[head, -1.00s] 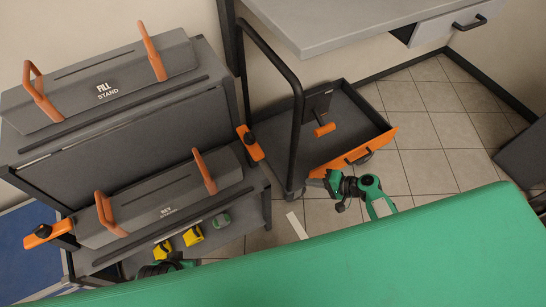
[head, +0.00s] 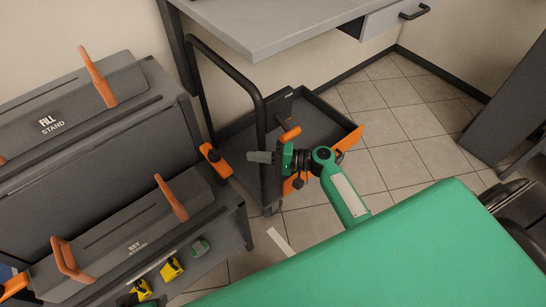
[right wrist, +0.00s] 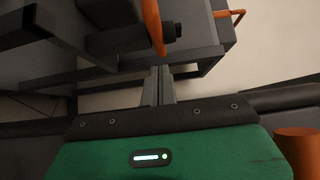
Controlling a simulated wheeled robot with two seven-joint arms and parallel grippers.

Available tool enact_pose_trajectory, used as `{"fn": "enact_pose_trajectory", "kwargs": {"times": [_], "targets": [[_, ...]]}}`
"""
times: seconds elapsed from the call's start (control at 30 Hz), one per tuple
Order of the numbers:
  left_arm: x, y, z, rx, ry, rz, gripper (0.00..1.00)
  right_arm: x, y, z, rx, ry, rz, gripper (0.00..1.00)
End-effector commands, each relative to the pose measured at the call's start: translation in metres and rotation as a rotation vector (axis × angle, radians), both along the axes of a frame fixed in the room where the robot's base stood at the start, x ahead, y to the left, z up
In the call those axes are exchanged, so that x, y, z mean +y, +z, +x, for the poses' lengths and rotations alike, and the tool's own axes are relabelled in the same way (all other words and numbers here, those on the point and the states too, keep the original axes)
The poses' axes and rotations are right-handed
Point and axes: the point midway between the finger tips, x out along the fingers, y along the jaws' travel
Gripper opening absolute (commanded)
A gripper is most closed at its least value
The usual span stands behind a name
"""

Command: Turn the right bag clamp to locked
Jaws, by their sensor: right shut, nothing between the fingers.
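The right bag clamp is an orange lever with a black knob (head: 215,160), on the right end of the grey stand in the head view. It slants from upper left to lower right. My right gripper (head: 252,157) is to the right of it, fingers pointing left, apart from it. In the right wrist view the fingers (right wrist: 158,88) are together and empty, below an orange bar (right wrist: 153,25), probably this clamp's lever. The left clamp (head: 14,287) is cut off at the left edge.
Yellow items (head: 172,268) sit on the shelf below. A black-framed cart with an orange-fronted tray (head: 350,138) stands behind my right gripper. A grey table (head: 270,25) overhangs it.

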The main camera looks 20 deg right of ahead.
Motion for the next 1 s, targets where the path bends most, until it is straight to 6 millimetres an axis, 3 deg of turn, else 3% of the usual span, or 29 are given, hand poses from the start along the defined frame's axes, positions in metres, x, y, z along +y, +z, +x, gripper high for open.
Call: {"fn": "enact_pose_trajectory", "kwargs": {"times": [0.07, 0.3, 0.83, 1.0], "targets": [[0.001, 0.001, -0.001, 0.006, 0.003, 0.003, 0.55, 0.015, 0.001, 0.009, -0.001, 0.002, 0.003, 0.0], [0.009, 0.005, -0.008, 0.06, 0.016, 0.024, 0.55, 0.045, 0.0, -0.001, 0.001, 0.001, 0.001, 0.0], [0.011, 0.005, -0.011, 0.072, 0.019, 0.029, 0.55, 0.053, 0.0, -0.002, 0.001, -0.001, 0.001, 0.0], [0.01, 0.003, -0.01, 0.067, 0.017, 0.026, 0.55, 0.064, -0.001, -0.001, 0.0, -0.003, 0.001, 0.0]]}}
